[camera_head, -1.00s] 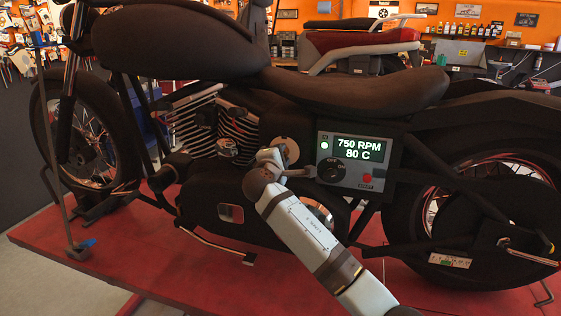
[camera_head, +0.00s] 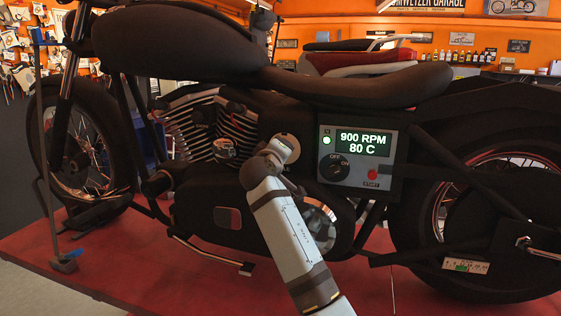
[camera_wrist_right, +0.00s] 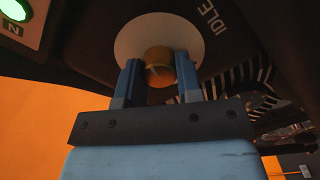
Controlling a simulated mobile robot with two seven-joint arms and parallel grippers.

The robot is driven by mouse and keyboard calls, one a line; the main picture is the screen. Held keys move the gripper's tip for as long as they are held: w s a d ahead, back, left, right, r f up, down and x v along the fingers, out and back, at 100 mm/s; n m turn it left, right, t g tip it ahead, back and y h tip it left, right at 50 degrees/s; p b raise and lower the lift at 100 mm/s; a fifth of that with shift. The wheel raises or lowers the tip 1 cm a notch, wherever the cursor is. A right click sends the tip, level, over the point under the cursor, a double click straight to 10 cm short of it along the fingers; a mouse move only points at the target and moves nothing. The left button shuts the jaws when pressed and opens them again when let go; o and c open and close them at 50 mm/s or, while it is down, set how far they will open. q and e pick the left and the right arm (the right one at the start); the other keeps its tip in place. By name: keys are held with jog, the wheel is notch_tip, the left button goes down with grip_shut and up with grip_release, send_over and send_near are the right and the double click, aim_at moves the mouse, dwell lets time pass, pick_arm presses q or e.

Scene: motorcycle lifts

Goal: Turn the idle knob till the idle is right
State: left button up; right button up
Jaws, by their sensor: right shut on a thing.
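The brass idle knob (camera_wrist_right: 160,66) sits on a pale round plate (camera_wrist_right: 135,42) marked IDLE in the right wrist view. My right gripper (camera_wrist_right: 157,82) has its two blue fingers on either side of the knob and is shut on it. The display panel (camera_head: 363,143) reads 900 RPM and 80 C, with a green light (camera_head: 326,140) lit. My left gripper is not in view.
The panel's OFF/ON switch (camera_head: 333,168) and red START button (camera_head: 372,174) are just right of my gripper. The dark motorcycle (camera_head: 350,88) stands on a red lift platform (camera_head: 110,285). Engine fins (camera_head: 190,125) lie to the left.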

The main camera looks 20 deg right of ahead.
jog(key=shift+m+b, duration=0.3)
jog(key=shift+m, duration=0.4)
jog(key=o, duration=0.9)
jog(key=shift+o, duration=0.2)
jog(key=b+v, duration=0.2)
jog(key=v, duration=1.2)
